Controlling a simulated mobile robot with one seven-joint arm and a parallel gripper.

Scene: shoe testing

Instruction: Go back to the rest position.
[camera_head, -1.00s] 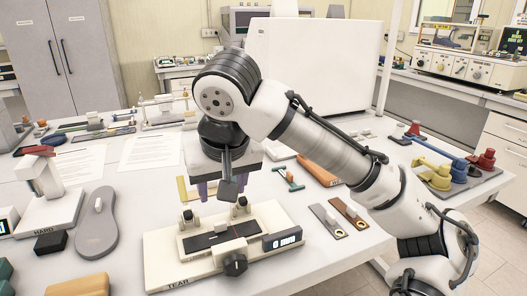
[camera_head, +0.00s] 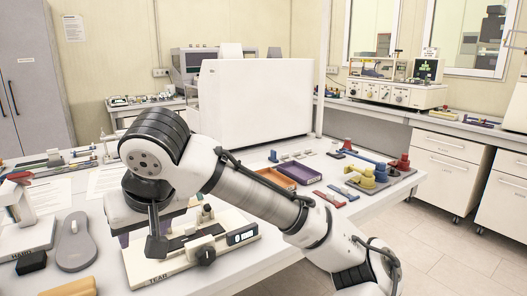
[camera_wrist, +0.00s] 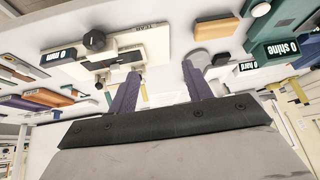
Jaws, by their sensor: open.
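My arm reaches across the white table in the head view, with its wrist over the left part of the tear tester (camera_head: 185,262). My gripper (camera_wrist: 160,69) shows two purple fingers spread apart in the wrist view, with nothing between them. In the head view the fingers are mostly hidden behind my wrist. The tear tester also shows in the wrist view (camera_wrist: 152,40), with its black knob and "0 mm" display, apart from the fingers.
A grey shoe sole (camera_head: 75,243) and the hardness tester (camera_head: 20,232) stand at the left. A big white box (camera_head: 255,105) stands behind my arm. Floor is clear at right.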

